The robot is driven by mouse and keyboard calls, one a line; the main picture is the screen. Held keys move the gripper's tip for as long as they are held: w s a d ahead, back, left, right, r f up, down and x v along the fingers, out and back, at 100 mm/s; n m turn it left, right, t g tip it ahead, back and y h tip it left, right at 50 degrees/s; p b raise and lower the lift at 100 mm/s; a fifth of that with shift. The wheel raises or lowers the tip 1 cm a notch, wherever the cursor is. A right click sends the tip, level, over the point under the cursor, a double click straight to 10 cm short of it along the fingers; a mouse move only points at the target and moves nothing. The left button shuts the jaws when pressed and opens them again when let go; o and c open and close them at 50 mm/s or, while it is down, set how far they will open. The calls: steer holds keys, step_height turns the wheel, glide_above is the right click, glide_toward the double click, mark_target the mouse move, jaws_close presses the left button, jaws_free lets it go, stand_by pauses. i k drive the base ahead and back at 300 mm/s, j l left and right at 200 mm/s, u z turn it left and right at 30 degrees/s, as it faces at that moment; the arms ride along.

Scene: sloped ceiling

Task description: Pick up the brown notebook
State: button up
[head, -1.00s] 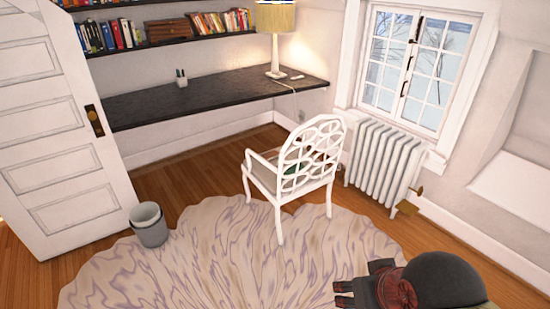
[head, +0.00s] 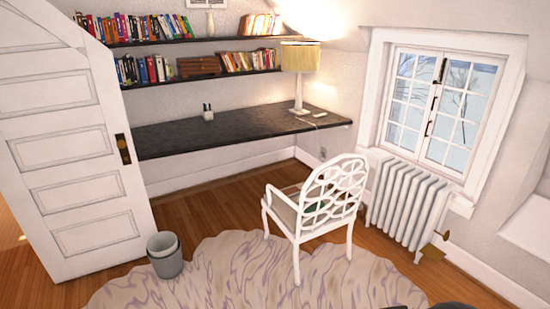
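I cannot make out a brown notebook for certain in the head view. A brown box-like item (head: 198,67) sits on the lower shelf between two rows of books, too small to tell exactly what it is. Something small and dark green (head: 311,207) shows through the back of the white chair (head: 318,200), apparently on its seat. My gripper is out of view; only a dark sliver of my arm shows at the bottom edge, right of centre.
A dark desk (head: 225,130) runs along the back wall, with a lamp (head: 300,75) and a pen holder (head: 208,112). A grey bin (head: 165,258) stands by the door (head: 75,150). A radiator (head: 408,205) is under the window. The rug (head: 225,280) is clear in front.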

mark_target(291, 191)
steer(key=i+j+u, duration=0.35)
steer(key=i, duration=0.5)
steer(key=i+u, duration=0.35)
steer(key=i, duration=0.5)
steer(key=i+z, duration=0.15)
steer(key=i, duration=0.4)
steer(key=i+j+z, duration=0.2)
steer(key=i, duration=0.35)
steer(key=i+j+z, duration=0.15)
steer(key=i, duration=0.4)
steer(key=i+l+z, duration=0.15)
steer(key=i+z, duration=0.6)
steer(key=i+j+z, duration=0.1)
steer(key=i+z, duration=0.3)
